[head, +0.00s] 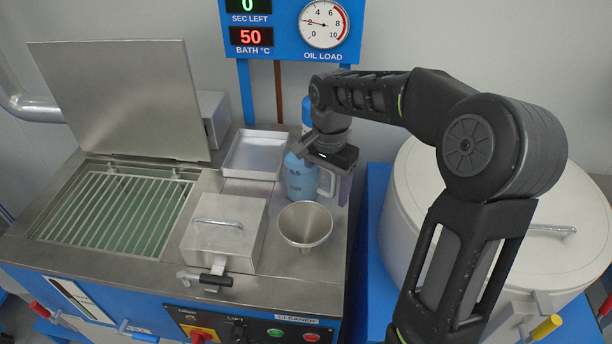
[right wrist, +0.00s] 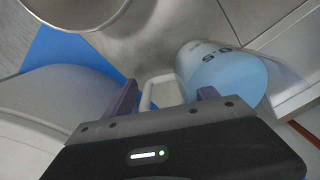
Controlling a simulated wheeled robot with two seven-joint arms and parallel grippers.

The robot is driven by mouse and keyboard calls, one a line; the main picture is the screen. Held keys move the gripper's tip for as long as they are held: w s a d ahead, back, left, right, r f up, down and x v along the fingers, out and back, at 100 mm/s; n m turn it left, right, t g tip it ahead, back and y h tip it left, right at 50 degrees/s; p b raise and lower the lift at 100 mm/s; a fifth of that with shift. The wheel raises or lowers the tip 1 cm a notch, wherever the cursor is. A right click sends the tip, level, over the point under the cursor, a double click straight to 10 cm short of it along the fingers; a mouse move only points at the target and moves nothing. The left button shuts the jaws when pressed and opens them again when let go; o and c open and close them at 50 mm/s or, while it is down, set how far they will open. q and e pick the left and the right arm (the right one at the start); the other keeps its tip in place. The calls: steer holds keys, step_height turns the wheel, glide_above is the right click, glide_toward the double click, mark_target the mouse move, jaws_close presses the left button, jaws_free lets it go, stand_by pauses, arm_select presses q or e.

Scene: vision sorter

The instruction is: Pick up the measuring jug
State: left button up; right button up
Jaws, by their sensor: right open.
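The measuring jug (head: 298,180) is light blue with dark marks and a pale handle (head: 327,183). It stands upright on the steel worktop, behind the funnel. In the right wrist view the jug (right wrist: 228,75) is at the upper right, and its handle (right wrist: 162,92) lies between my purple fingers. My right gripper (head: 328,172) is open at the jug's handle side, partly covering its top. The right wrist view shows the open gripper (right wrist: 166,97) around the handle; I cannot tell whether either finger touches it. My left gripper is out of view.
A steel funnel (head: 305,225) stands just in front of the jug. A shallow tray (head: 255,154) lies left of it, and a blue bottle (head: 307,108) stands behind. A lidded steel box (head: 224,236) is front left. A large white drum (head: 420,200) stands to the right.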

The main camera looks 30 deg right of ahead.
stand_by(0.3)
jaws_close()
stand_by(0.6)
